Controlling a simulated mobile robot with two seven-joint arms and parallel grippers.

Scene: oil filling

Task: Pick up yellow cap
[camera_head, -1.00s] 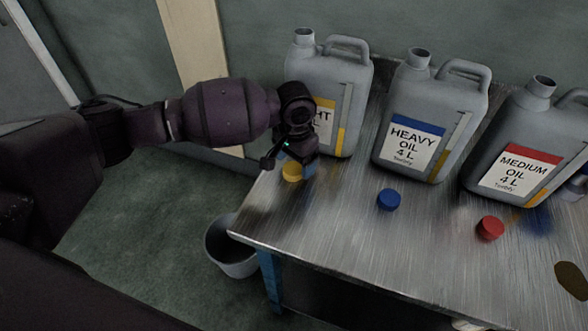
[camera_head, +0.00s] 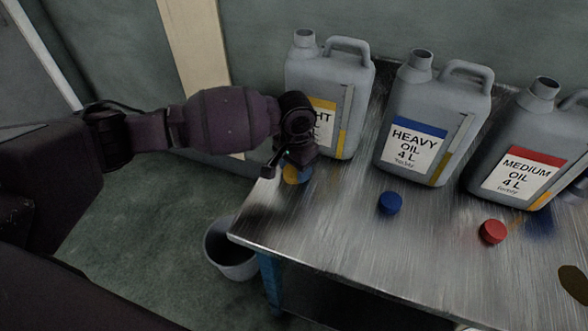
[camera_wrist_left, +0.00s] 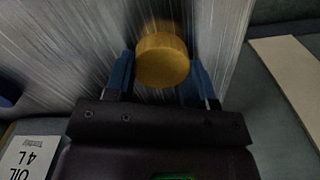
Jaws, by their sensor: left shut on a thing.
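The yellow cap (camera_head: 292,176) is at the left end of the metal table, in front of the light oil can (camera_head: 332,85), partly hidden by my left gripper (camera_head: 297,170). In the left wrist view the round yellow cap (camera_wrist_left: 162,58) sits between the two blue fingers of my left gripper (camera_wrist_left: 160,78), one finger on each side. The left gripper is shut on the cap. I cannot tell whether the cap touches the table. My right gripper is not clearly in view.
The heavy oil can (camera_head: 432,110) and medium oil can (camera_head: 530,135) stand to the right. A blue cap (camera_head: 390,203) and a red cap (camera_head: 492,232) lie before them. A grey bin (camera_head: 230,255) is on the floor by the metal table (camera_head: 345,240). The table front is mostly clear.

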